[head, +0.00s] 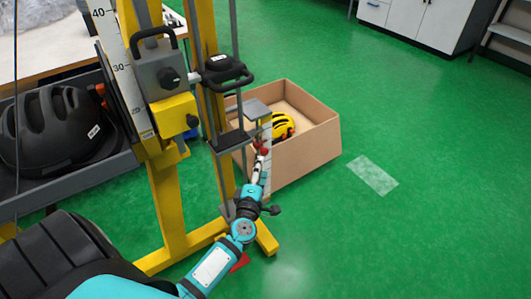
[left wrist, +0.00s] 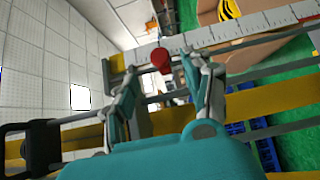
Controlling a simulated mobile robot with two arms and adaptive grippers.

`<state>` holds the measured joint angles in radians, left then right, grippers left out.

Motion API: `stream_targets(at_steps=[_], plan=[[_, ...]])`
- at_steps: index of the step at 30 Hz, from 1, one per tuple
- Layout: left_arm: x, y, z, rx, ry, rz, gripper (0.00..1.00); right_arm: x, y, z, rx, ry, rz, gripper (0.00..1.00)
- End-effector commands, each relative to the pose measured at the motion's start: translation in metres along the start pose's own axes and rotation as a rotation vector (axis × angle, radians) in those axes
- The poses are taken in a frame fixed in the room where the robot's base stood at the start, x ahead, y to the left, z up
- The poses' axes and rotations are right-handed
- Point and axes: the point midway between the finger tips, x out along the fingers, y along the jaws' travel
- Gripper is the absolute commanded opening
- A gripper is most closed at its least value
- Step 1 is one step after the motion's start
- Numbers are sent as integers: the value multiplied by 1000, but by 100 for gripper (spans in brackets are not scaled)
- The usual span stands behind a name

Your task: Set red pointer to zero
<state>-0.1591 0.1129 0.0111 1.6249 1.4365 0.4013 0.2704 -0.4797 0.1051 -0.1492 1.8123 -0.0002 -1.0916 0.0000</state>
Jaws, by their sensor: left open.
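The red pointer (head: 263,151) sits on a white scale (head: 267,130) at the right side of the yellow drop tower. In the left wrist view the pointer's round red knob (left wrist: 161,60) stands out in front of the scale (left wrist: 226,31), between my fingertips in the picture. My left gripper (head: 258,168) is open just below the pointer in the head view. Its two spread fingers also show in the left wrist view (left wrist: 170,78). I see no clear contact with the knob. The scale's numbers there are too small to read. My right gripper is not in view.
The tower's yellow post (head: 168,205) and grey rods (head: 224,165) stand close to my left arm. A carriage with a black handle (head: 160,70) is at left. A cardboard box (head: 300,155) with a yellow helmet (head: 283,127) stands behind.

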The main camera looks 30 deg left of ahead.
Motion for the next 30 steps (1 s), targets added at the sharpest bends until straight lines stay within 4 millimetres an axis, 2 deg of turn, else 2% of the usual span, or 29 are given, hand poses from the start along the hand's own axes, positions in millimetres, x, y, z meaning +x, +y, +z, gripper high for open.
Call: stream_targets(at_steps=[1,6,12,17,25,30], plan=[[13,0,0,1,1,3,50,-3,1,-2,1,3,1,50],[47,-1,0,1,0,2,50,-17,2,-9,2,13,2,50],[73,-1,0,2,0,1,50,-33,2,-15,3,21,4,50],[81,-1,0,2,0,0,50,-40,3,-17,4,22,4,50],[81,0,0,2,0,0,49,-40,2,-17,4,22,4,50],[81,0,0,2,0,0,27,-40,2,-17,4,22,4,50]])
